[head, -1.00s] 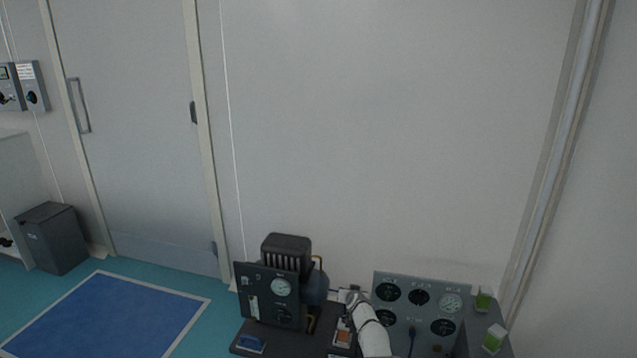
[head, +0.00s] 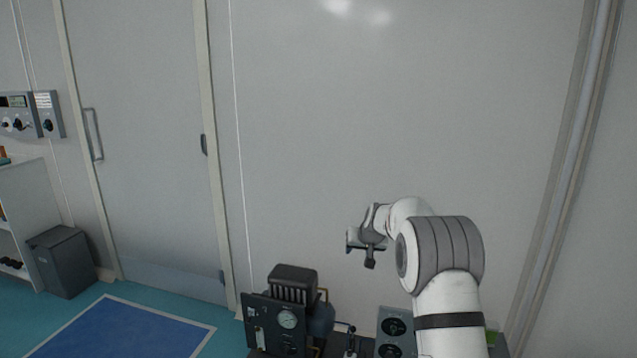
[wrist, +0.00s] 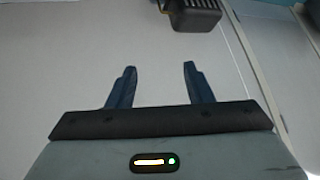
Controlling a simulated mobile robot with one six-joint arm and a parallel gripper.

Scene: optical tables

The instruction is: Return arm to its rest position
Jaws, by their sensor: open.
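My white and grey arm rises at the lower right of the head view, bent over at a thick grey joint. My gripper (head: 360,246) is at its left end, held in the air before the pale wall, above the equipment below. In the wrist view my gripper (wrist: 157,75) shows two dark blue fingers, spread apart with nothing between them.
Below my gripper stand a black gauge unit (head: 287,335) and a grey dial panel (head: 393,325), partly hidden by my arm. A door (head: 150,150), a dark bin (head: 65,262) and a blue floor mat (head: 130,335) are on the left. The air around my gripper looks clear.

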